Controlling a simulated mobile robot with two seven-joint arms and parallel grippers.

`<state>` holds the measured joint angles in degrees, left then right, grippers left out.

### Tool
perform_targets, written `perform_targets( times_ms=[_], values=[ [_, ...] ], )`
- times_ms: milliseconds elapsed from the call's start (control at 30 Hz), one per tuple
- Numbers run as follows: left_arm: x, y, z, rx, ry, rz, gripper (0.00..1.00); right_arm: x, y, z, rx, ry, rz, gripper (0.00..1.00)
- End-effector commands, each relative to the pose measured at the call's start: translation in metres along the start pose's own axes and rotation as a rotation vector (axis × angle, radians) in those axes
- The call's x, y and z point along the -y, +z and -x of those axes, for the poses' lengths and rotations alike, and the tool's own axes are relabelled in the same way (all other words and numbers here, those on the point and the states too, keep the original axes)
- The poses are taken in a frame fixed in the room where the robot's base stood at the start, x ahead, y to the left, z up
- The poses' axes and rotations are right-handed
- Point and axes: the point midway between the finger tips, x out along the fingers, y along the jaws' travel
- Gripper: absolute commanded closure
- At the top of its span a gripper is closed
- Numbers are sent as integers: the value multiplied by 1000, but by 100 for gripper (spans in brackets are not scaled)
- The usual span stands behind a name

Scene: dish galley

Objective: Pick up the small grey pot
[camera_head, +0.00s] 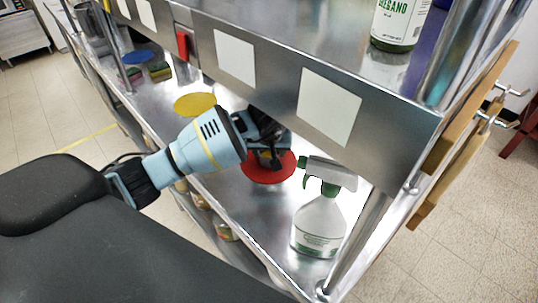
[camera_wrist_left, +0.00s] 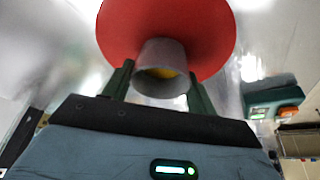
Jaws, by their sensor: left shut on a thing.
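The small grey pot (camera_wrist_left: 162,87) shows between the two fingers of my left gripper (camera_wrist_left: 160,86) in the left wrist view, with something yellow inside it. A round red mat (camera_wrist_left: 205,40) lies behind the pot in that view. In the head view my left gripper (camera_head: 268,148) reaches in under the upper shelf, over the red mat (camera_head: 268,175). The pot is hidden there by the gripper. The gripper is shut on the pot. I cannot tell whether the pot touches the mat. My right gripper is not in view.
A spray bottle (camera_head: 320,222) stands on the lower shelf right of the red mat. A yellow mat (camera_head: 195,104) lies to the left. The upper shelf's front panel (camera_head: 285,80) hangs just above my gripper. An oregano jar (camera_head: 400,22) stands on top.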

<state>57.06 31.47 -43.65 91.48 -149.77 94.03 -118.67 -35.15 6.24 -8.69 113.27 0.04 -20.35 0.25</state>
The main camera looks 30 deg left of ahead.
Motion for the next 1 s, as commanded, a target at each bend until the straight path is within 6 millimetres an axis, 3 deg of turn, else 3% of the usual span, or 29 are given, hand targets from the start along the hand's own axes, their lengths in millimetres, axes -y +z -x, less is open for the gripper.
perform_targets(
  times_ms=[267, 500, 1000],
  values=[
    [0, -4, 7, -3, 0, 1, 71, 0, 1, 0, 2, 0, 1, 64],
    [0, -15, 33, -5, 0, 0, 71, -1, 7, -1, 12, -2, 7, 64],
    [71, 36, 61, 0, -4, -1, 71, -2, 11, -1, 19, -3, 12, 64]
  ],
)
